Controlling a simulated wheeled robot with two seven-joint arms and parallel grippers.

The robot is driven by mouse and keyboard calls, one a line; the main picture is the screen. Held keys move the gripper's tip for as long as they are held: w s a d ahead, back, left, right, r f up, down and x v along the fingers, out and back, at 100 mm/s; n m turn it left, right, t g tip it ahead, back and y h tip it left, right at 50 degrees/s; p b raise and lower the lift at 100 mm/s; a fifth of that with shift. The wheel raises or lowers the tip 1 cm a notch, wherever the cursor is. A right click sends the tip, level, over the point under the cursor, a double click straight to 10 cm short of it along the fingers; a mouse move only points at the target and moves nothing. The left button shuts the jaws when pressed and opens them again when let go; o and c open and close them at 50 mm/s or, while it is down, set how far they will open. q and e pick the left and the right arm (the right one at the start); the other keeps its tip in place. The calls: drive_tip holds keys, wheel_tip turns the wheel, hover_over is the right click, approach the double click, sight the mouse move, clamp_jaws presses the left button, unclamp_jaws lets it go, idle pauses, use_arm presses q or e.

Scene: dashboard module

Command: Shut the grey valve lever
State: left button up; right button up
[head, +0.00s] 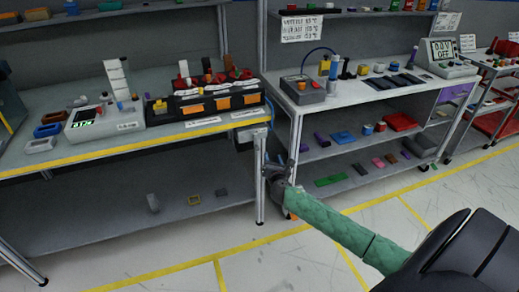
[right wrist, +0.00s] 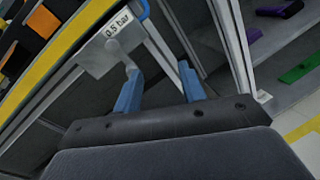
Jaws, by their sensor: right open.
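A grey plate (right wrist: 98,58) with a "0.5 bar" label shows at the upper left of the right wrist view. A short grey lever (right wrist: 130,64) hangs at its lower edge, next to the tip of the left blue finger; I cannot tell whether they touch. My right gripper (right wrist: 160,80) is open, with an empty gap between its blue fingers. In the head view the right gripper (head: 268,160) is by the front corner leg of the left bench. The lever is too small to make out there. My left gripper is not in view.
The left bench (head: 120,146) has a yellow front edge and carries devices and a black case (head: 205,100) with orange latches. A metal leg (head: 260,190) stands beside the right gripper. A shelved bench (head: 350,98) stands to the right. The floor in front is clear.

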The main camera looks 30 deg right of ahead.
sight(258, 149)
drive_tip(key=shift+w+a+r+n+t+y+p, duration=0.25)
drive_tip(key=shift+w+n+y, duration=0.4)
drive_tip(key=shift+w+n, duration=1)
drive_tip(key=shift+w+a+f+n+t+y+p, duration=0.15)
drive_tip(key=shift+w+a+n+t+y, duration=0.35)
drive_tip(key=shift+w+n, duration=1.1)
drive_tip(key=shift+w+a+n+t+y+p, duration=0.15)
drive_tip(key=shift+w+n+y, duration=0.6)
drive_tip(key=shift+w+n, duration=0.85)
drive_tip(key=shift+s+n, duration=0.35)
clamp_jaws()
